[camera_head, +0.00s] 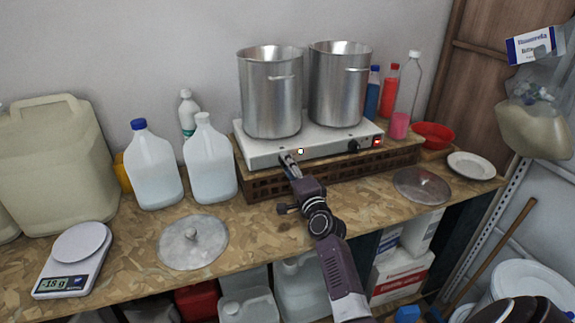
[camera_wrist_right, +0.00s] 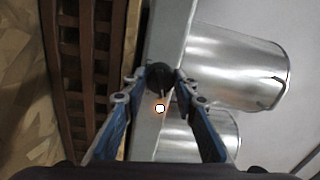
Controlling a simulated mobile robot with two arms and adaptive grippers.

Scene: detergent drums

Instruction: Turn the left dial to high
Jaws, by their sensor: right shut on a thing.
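A white two-burner hot plate (camera_head: 262,154) stands on a brown slatted crate, with two steel pots on top. My right gripper (camera_head: 287,160) reaches its front face at the left dial. In the wrist view the left dial (camera_wrist_right: 159,76) is a dark round knob between the fingertips of my right gripper (camera_wrist_right: 163,82), which is shut on it. The dial's pointer and markings are too hidden to read. A small lit lamp (camera_head: 300,151) shows just right of the dial; it also glows in the wrist view (camera_wrist_right: 160,108). My left gripper is not in view.
The right dial (camera_head: 353,146) is black, beside a red lit switch (camera_head: 377,142). Pots (camera_head: 270,95) and (camera_head: 338,88) stand above. Jugs (camera_head: 210,165) are left of the crate (camera_head: 268,186). Lids (camera_head: 193,243) and (camera_head: 421,186) lie on the worktop.

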